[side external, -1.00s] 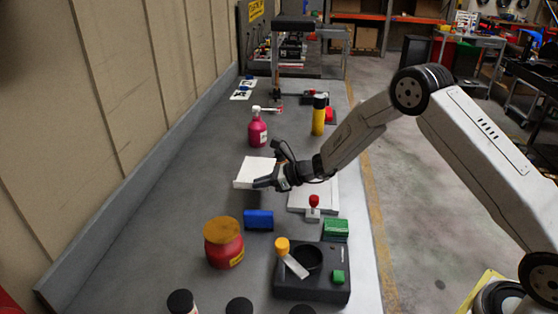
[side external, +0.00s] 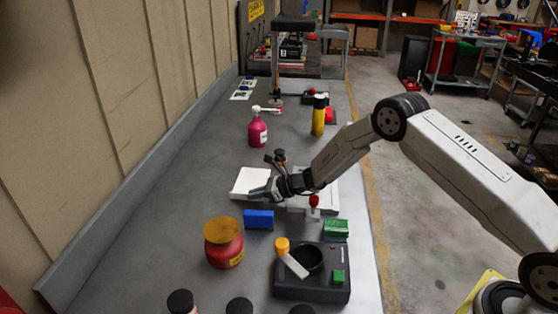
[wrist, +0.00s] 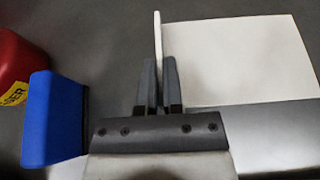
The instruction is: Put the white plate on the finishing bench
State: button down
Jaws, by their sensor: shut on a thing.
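The white plate (side external: 248,182) is at the fingers of my gripper (side external: 265,192), left of the arm in the side view. In the wrist view my gripper (wrist: 157,85) is shut on a thin upright white edge, and a broad white face (wrist: 245,60) of the plate spreads to its right. I cannot tell whether the plate touches the grey bench top (side external: 190,215) or hangs just above it. A pale flat board (side external: 328,196) lies right of the gripper, partly hidden by it. No label shows which surface is the finishing bench.
A red-knobbed piece (side external: 314,205), a green block (side external: 335,229) and a dark box (side external: 312,285) are near. The bench left of the plate is clear.

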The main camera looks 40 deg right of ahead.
jog(key=shift+f, duration=0.3)
jog(key=shift+f, duration=0.1)
jog(key=c, duration=0.8)
grip_release()
jog(key=shift+o, duration=0.2)
jog(key=shift+s+d+r, duration=0.25)
jog(key=shift+d+r, duration=0.05)
jog(key=shift+v, duration=3.3)
jog(key=shift+s+a, duration=0.1)
